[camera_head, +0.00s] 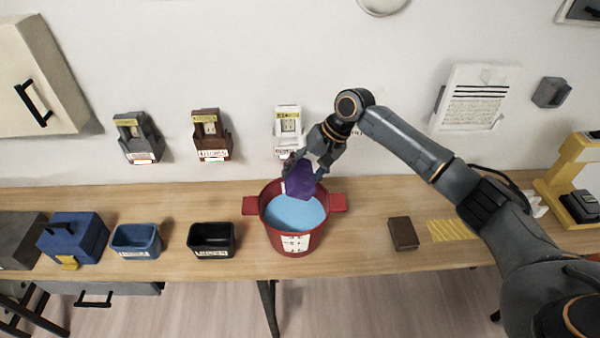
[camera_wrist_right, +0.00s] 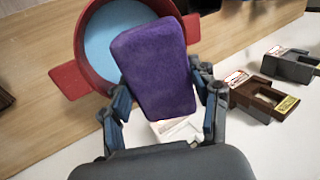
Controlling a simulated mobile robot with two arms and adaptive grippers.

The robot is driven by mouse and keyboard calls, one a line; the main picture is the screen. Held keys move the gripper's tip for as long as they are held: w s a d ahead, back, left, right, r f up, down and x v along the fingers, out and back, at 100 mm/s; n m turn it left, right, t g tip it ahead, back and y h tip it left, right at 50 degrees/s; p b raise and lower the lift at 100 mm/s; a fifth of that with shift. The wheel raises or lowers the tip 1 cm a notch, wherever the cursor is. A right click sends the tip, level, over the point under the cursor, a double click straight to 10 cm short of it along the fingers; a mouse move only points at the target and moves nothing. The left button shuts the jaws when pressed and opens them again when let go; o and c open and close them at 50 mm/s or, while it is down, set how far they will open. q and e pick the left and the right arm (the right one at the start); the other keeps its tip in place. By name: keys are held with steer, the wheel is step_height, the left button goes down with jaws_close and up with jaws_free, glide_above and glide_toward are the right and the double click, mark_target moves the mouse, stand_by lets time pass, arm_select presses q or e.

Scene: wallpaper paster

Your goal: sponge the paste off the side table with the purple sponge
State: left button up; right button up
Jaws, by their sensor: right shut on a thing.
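The purple sponge (camera_head: 300,179) is held by my right gripper (camera_head: 309,168) over the back part of a red pot. In the right wrist view the sponge (camera_wrist_right: 154,68) sits between the two fingers of the gripper (camera_wrist_right: 163,100), which are shut on it. The red pot (camera_head: 294,245) has two side handles and holds light blue liquid (camera_head: 295,211). Whether the sponge touches the liquid I cannot tell. No paste is clearly visible on the wooden table. My left gripper is not in view.
A black bin (camera_head: 212,240), a blue bin (camera_head: 137,241) and a blue box (camera_head: 73,238) stand left of the pot. A brown block (camera_head: 403,233) and a yellow striped patch (camera_head: 454,230) lie to the right. Holders hang on the wall behind.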

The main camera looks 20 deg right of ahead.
step_height(320, 180, down, 2)
steer(key=shift+a+f+b, duration=0.1)
steer(key=shift+f+b, duration=0.1)
steer(key=shift+b, duration=0.75)
steer(key=f+b, duration=0.2)
steer(key=b, duration=0.1)
steer(key=shift+w+a+f, duration=0.1)
steer(key=shift+a+f, duration=0.1)
steer(key=shift+f, duration=0.1)
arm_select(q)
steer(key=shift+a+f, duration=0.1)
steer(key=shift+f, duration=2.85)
arm_select(e)
steer(key=shift+f, duration=2.9)
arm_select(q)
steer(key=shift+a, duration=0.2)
arm_select(e)
steer(key=shift+f, duration=0.15)
steer(key=shift+f, duration=1.3)
